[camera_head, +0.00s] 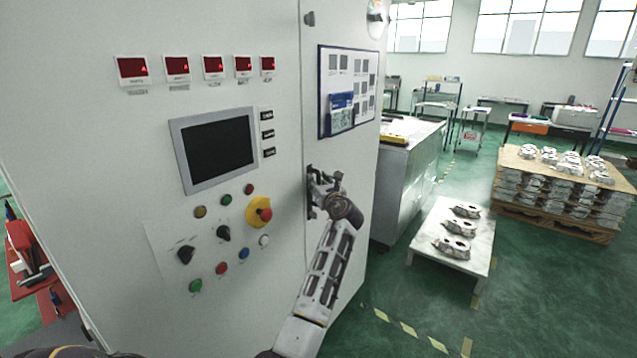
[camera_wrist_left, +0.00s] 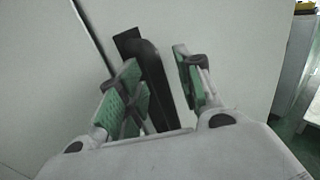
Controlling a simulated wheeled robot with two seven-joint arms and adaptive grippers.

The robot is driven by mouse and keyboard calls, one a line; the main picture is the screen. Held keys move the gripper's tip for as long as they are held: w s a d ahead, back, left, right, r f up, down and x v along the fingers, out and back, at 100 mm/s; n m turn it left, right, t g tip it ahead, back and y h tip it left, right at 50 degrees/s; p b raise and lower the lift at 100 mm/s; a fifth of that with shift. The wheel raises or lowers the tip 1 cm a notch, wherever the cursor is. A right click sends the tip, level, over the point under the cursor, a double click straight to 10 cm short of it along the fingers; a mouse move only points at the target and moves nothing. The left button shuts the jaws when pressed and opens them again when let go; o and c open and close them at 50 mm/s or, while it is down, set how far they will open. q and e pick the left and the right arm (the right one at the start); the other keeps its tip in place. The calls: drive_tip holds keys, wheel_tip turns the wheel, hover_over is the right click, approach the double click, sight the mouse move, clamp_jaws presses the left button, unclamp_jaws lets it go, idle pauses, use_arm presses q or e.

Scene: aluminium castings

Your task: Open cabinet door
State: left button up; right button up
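The light grey cabinet door (camera_head: 345,160) is the panel right of a vertical seam in the head view and looks shut. Its black handle (camera_wrist_left: 152,70) stands upright in the left wrist view, beside the dark seam. In the head view the handle (camera_head: 310,187) is partly hidden by my left gripper (camera_head: 322,187). In the left wrist view my left gripper (camera_wrist_left: 160,80) is open, with green-padded fingers on both sides of the handle. A gap shows between the handle and the right-hand finger; the left-hand fingers are close to it. My right gripper is not in view.
The cabinet front left of the seam carries a screen (camera_head: 219,149), several buttons and a red knob on yellow (camera_head: 259,212). A low table with castings (camera_head: 449,239) and a grey cabinet (camera_head: 409,175) stand to the right. Green floor (camera_head: 400,308) in front of the low table is clear.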

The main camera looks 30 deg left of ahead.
use_arm(q)
clamp_jaws()
drive_tip(key=shift+d, duration=0.15)
idle(0.5)
